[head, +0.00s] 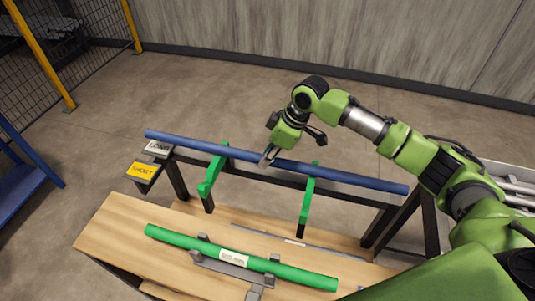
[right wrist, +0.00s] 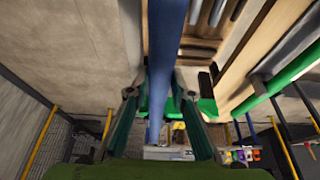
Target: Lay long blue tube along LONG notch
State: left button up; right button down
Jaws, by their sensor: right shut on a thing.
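The long blue tube (head: 345,176) spans the dark frame from the LONG sign (head: 158,148) at the left to the frame's right end. My right gripper (head: 267,158) is shut on it near its middle, between two green notched brackets (head: 213,172) (head: 307,198). In the right wrist view the tube (right wrist: 166,45) runs between the fingers (right wrist: 155,97). The tube passes across the upper, far ends of the brackets; I cannot tell whether it rests in the notches or sits just above them. My left gripper is not in view.
A yellow SHORT sign (head: 142,171) sits nearer than LONG. A green tube (head: 190,240) with a white label lies on grey holders on the wooden table (head: 105,232). A blue structure (head: 22,190) stands at the left. The floor behind the frame is clear.

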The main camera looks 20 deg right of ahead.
jog(key=shift+r, duration=0.15)
jog(key=c, duration=1.7)
grip_release()
jog(key=shift+s, duration=0.1)
jog(key=v, duration=1.2)
